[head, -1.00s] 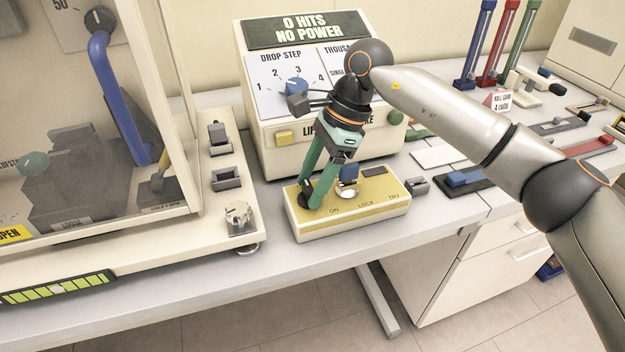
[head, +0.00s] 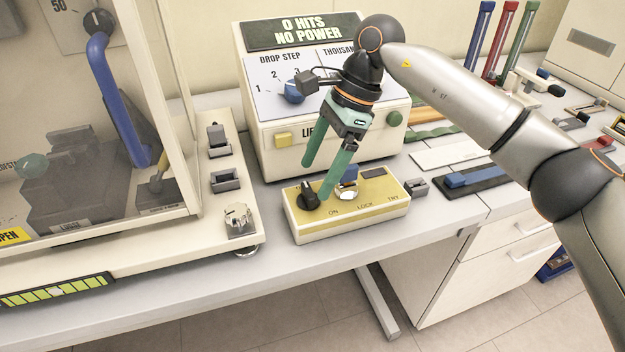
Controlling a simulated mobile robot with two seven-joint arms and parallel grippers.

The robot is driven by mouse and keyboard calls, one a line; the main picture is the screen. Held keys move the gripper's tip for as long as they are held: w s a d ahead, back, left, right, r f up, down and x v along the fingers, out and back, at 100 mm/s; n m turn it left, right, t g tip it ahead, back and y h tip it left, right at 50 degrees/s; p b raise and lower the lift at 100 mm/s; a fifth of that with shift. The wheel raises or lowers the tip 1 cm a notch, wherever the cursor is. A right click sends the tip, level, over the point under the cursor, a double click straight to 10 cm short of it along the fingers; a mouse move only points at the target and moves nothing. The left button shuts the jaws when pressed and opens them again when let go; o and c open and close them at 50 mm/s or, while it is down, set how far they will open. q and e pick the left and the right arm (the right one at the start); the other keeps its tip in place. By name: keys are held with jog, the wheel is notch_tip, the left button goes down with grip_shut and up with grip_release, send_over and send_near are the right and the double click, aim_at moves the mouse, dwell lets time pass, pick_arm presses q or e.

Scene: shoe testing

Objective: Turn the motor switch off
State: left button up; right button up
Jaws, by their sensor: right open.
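A black knob (head: 308,196) stands at the left end of a low cream box with a yellow top (head: 372,207). It appears to be the motor switch, though I see no motor label. The box is printed ON, LOCK and TRY along its front; the knob's exact setting is hard to read. My right gripper (head: 316,180) is open and empty, its green fingers pointing down. In the picture its right fingertip is just beside the knob and its left fingertip is above it; I cannot tell whether either touches. My left gripper is not in view.
A blue-and-metal part (head: 347,184) sits on the box, right of the knob. Behind stands a console (head: 335,150) whose display reads "0 HITS NO POWER". A clear-walled machine (head: 100,150) fills the left. Bare bench (head: 285,255) lies in front.

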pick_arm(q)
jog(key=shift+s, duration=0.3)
pick_arm(e)
jog(key=v, duration=0.9)
jog(key=shift+r, duration=0.1)
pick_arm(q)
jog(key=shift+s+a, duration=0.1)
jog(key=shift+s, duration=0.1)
pick_arm(e)
jog(key=shift+s, duration=0.1)
